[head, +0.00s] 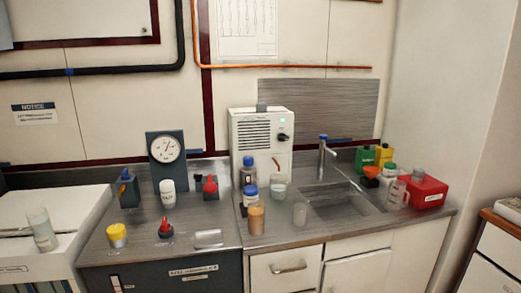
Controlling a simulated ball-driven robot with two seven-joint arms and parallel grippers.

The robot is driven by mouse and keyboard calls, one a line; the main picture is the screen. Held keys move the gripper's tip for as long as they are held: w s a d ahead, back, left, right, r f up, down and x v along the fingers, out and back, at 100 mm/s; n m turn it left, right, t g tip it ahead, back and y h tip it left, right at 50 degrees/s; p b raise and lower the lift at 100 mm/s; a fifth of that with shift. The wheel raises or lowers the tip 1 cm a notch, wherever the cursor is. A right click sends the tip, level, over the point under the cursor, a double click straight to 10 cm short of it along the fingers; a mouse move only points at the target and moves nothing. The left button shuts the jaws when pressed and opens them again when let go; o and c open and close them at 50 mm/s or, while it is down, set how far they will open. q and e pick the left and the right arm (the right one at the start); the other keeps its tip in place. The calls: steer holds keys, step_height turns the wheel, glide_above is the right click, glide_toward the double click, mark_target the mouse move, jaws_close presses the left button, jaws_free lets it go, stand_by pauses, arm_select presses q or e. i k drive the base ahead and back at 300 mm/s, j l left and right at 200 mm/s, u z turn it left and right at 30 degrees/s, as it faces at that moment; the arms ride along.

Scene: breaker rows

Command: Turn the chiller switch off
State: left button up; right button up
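A white upright box with dark vent slots (250,150) stands on the grey counter against the back wall; it looks like the chiller. A small black knob (283,137) sits on the right part of its front and looks like the switch. Its position is too small to read for certain. A red lever or spout (276,163) shows lower on the same front. Neither of my grippers is in view.
Bottles with blue caps (248,172) and a clear beaker (279,187) stand close before the white box. A round gauge (166,148) is at left. A tap (322,158), sink (345,205) and red box (424,191) are at right.

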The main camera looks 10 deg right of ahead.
mark_target(282, 138)
steer(key=i+l+z, duration=0.1)
steer(key=l, duration=0.35)
steer(key=i+l, duration=0.3)
steer(key=i+l+z, duration=0.15)
steer(key=l, duration=0.35)
steer(key=i+l, duration=0.25)
steer(key=l, duration=0.15)
steer(key=z, duration=0.05)
